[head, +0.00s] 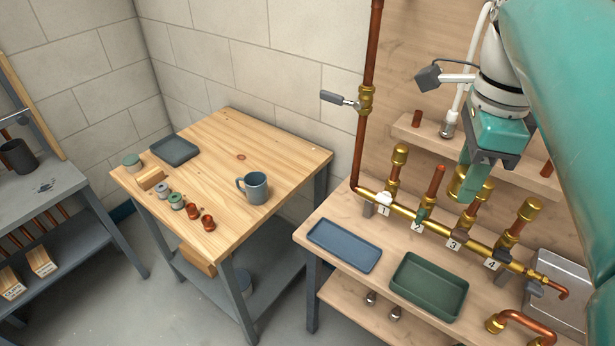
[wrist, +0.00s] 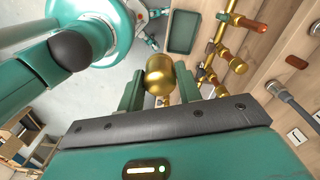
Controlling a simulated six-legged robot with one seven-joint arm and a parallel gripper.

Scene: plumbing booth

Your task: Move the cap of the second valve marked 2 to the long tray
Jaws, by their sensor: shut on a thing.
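My gripper (head: 461,180) is shut on a gold cap (head: 456,187), held in the air in front of the pipe rack. In the wrist view the same cap (wrist: 159,74) sits between the two green fingers. The stub marked 2 (head: 435,182) on the brass manifold is bare copper with no cap on top; its number plate (head: 417,226) is below it. The long tray (head: 345,246), blue and narrow, lies empty on the bench at the left, below and left of my gripper.
A wider green tray (head: 429,287) lies empty right of the blue one. Stubs 1 (head: 400,153), 3 (head: 483,190) and 4 (head: 529,208) carry gold caps. A vertical copper pipe (head: 368,110) with a valve rises at the bench's back left. A wooden table (head: 240,150) with a mug stands left.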

